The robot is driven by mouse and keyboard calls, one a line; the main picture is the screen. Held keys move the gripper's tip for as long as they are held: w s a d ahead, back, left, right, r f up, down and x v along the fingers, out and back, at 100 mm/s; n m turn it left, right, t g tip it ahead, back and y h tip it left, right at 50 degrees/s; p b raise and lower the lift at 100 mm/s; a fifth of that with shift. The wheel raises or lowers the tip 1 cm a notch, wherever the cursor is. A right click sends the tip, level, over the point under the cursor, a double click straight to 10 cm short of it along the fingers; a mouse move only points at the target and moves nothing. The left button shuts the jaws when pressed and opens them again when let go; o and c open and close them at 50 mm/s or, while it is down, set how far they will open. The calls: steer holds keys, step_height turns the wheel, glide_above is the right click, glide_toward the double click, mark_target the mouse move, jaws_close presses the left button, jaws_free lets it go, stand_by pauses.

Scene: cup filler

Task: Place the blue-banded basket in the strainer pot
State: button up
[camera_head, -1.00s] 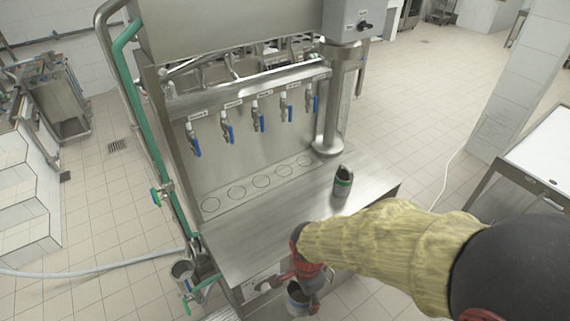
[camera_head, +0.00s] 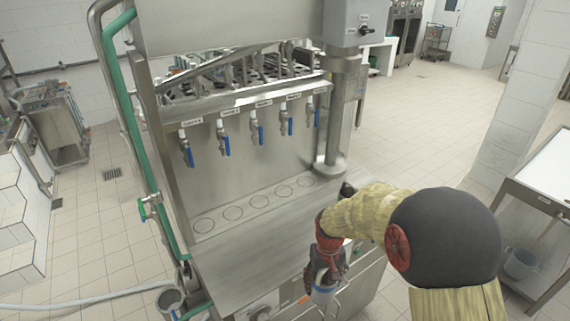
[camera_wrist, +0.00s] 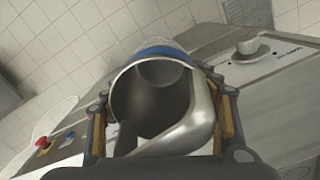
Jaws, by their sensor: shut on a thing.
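In the wrist view my gripper (camera_wrist: 163,112) has a finger on either side of the basket (camera_wrist: 148,95). I look into its dark open mouth, with the blue band beyond the rim and a thick metal handle close to the camera. I cannot make out a strainer pot for certain in either view.
The steel counter (camera_head: 235,262) carries a row of blue-handled taps (camera_head: 255,130) above ring marks. A white-topped table (camera_head: 555,165) is at right.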

steer(key=w+d+f+m+b, duration=0.1)
steer(key=d+f+b, duration=0.4)
steer(key=f, duration=0.5)
steer(key=shift+d+f+m, duration=0.3)
steer(key=shift+d+m, duration=0.1)
steer(key=shift+d, duration=0.8)
